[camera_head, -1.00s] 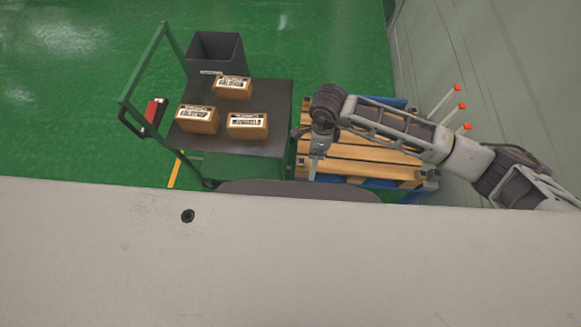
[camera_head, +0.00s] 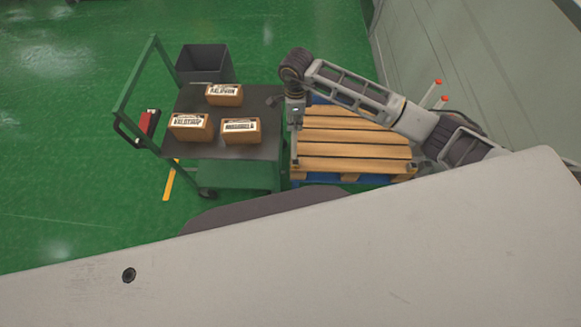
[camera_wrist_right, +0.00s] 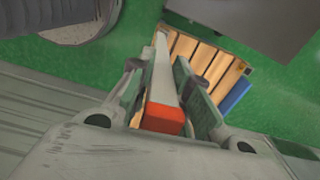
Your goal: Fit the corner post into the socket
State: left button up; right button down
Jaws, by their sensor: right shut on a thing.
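My right gripper (camera_head: 295,118) hangs over the left edge of the wooden pallet (camera_head: 350,137). In the right wrist view, its two fingers (camera_wrist_right: 158,72) are shut on a pale corner post (camera_wrist_right: 163,78) with an orange-red end cap (camera_wrist_right: 163,118). The post points away from the wrist camera towards the slats of the pallet (camera_wrist_right: 203,60). In the head view the post is small and hard to tell from the gripper. I cannot make out the socket or whether the post touches it. My left gripper is not in view.
A green cart (camera_head: 262,175) with several-sided dark top carries three cartons (camera_head: 241,131) left of the pallet. A grey bin (camera_head: 203,63) stands behind it. Orange-tipped posts (camera_head: 432,93) stand at the pallet's right, near a pale wall (camera_head: 480,70). A large pale surface (camera_head: 300,260) fills the foreground.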

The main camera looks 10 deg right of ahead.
jog(key=shift+w+d+m, duration=0.3)
jog(key=shift+w+d, duration=0.15)
jog(key=shift+d, duration=0.15)
